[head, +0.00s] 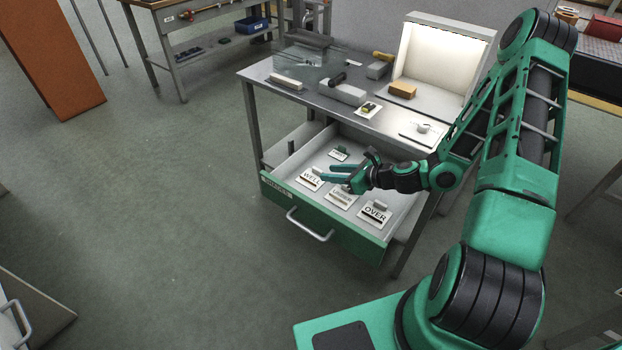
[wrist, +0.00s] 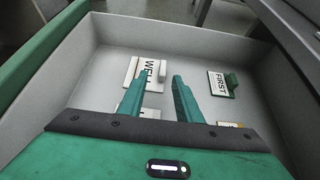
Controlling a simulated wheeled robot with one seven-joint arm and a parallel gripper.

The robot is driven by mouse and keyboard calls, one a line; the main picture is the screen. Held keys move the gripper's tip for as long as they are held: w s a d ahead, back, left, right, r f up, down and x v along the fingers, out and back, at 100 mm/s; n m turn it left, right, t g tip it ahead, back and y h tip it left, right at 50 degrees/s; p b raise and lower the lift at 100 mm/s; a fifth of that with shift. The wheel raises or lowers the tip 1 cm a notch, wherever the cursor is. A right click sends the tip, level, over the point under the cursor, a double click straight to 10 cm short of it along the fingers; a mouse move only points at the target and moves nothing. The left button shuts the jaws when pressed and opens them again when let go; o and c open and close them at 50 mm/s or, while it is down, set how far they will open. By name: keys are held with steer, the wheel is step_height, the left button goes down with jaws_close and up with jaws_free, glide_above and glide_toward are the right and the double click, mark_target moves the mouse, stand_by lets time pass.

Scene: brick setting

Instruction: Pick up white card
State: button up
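Several small cards lie in the open drawer (head: 336,228). A white card reading WELL (head: 311,180) is at the left, and one reading OVER (head: 375,213) is at the right. A paler, beige-looking card (head: 342,198) sits between them, its word hard to read. A small green-edged card (head: 338,154) is at the back; in the wrist view it reads FIRST (wrist: 219,83). My gripper (head: 338,171) is open and empty above the cards. In the wrist view its fingertips (wrist: 159,82) point toward the WELL card (wrist: 147,66), with the left finger covering part of it.
Drawer walls (wrist: 185,32) rise around the cards. The bench top (head: 300,93) above holds a grey block (head: 343,92), a brown sponge-like block (head: 402,90), brushes and a white lit box (head: 440,60). The floor to the left is clear.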

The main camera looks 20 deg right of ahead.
mark_target(319, 170)
steer(key=shift+w+r+x, duration=0.15)
steer(key=shift+x, duration=1.15)
steer(key=shift+w+r+x, duration=0.1)
steer(key=shift+x, duration=1.2)
steer(key=shift+d, duration=0.1)
jaws_close()
